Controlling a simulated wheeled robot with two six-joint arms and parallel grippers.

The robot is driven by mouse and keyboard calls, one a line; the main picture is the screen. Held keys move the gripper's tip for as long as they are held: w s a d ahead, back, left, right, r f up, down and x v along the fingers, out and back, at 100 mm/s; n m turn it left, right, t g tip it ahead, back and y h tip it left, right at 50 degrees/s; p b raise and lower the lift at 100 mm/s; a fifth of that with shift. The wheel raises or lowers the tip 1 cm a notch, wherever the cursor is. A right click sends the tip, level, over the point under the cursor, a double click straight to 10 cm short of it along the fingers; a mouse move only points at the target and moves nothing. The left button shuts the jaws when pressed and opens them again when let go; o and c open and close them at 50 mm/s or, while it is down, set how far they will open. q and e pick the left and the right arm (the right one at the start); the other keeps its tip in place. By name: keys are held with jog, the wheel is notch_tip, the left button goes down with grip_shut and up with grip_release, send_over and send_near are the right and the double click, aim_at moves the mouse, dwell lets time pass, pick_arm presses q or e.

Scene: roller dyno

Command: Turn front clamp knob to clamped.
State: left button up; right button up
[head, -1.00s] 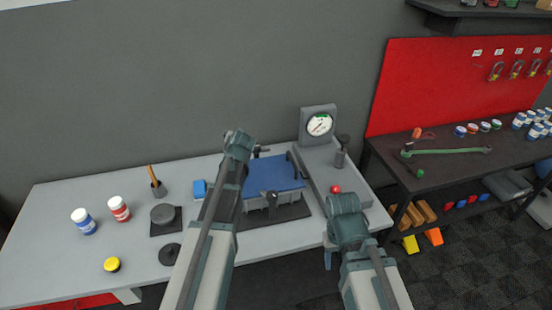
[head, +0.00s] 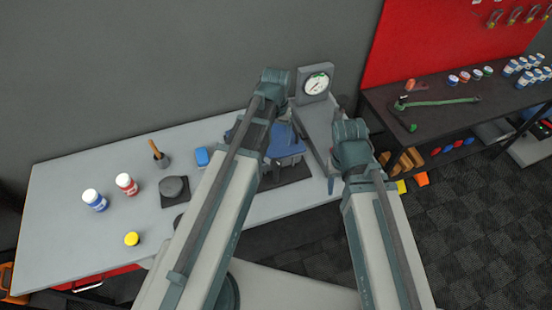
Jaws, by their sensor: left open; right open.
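The dyno unit with a blue top (head: 284,138) stands on a dark base plate (head: 290,175) at the back right of the bench. My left arm crosses in front of its left part. A small dark shape at its front beside my arm may be the front clamp knob, but its setting cannot be told. My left gripper is hidden behind its own arm. My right gripper (head: 330,184) shows only partly below its wrist, right of the dyno unit, apart from the knob and holding nothing visible. It is open.
A dial gauge (head: 316,84) stands behind the dyno unit. Blue-labelled jar (head: 95,201), red-labelled jar (head: 126,185), yellow-capped item (head: 132,239) and a dark round block (head: 174,189) stand to the left. A dark shelf table (head: 450,105) is at right.

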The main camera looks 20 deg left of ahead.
aim_at(276, 162)
pick_arm(q)
notch_tip(276, 162, down, 13)
jog(key=b, duration=1.2)
jog(key=shift+f+b, duration=0.15)
jog(key=shift+b, duration=0.25)
grip_shut()
